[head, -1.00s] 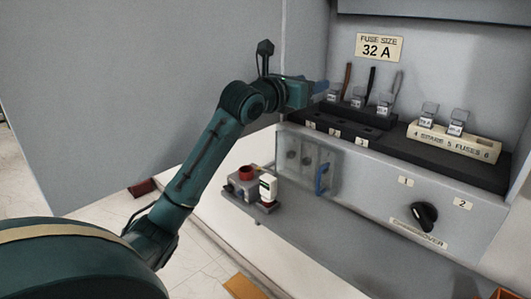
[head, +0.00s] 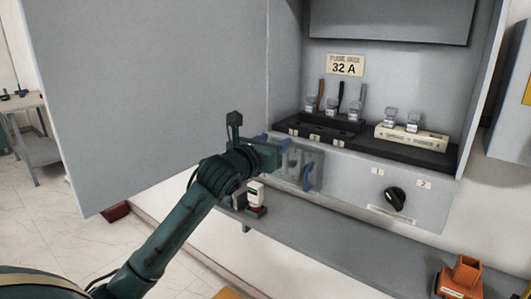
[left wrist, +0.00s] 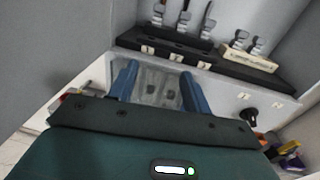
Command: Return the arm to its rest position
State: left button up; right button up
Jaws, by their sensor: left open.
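Behind the gap shows a grey panel with dark round spots (left wrist: 160,88). The left arm (head: 165,235) reaches up from the lower left. The gripper hides part of the clear cover in the head view. My right gripper is not in view.
Above stand fuses on a black block (head: 325,125) and a spare fuse rack (head: 410,136). A black changeover knob (head: 396,198) sits on the panel. A grey shelf (head: 330,240) runs below, bearing a small white item (head: 255,193). The large grey door (head: 150,100) stands open at left.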

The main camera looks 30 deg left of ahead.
pick_arm(q)
jog(key=s+d+f+n+g+h, duration=0.1)
jog(key=s+d+f+n, duration=0.25)
jog(key=f, duration=0.45)
jog(key=s+d+f+n+g, duration=0.2)
jog(key=f+n, duration=0.3)
jog(key=f, duration=0.4)
jog(key=s+d+f+n+g+h, duration=0.1)
jog(key=s+d+f+n, duration=0.2)
jog(key=f+n, duration=0.35)
jog(key=s+d+f+n+g, duration=0.1)
jog(key=s+d+f+n, duration=0.2)
jog(key=s+f+n, duration=0.3)
jog(key=s+d+f+n+g+h, duration=0.1)
jog(key=s+d+f+n, duration=0.2)
jog(key=s+f+n, duration=0.3)
jog(key=s+d+f+n+g, duration=0.2)
jog(key=s+f+n, duration=0.3)
jog(key=s+f, duration=0.3)
jog(key=shift+s+d+f+n, duration=0.2)
jog(key=shift+s+d+n, duration=0.2)
jog(key=shift+s+d, duration=0.4)
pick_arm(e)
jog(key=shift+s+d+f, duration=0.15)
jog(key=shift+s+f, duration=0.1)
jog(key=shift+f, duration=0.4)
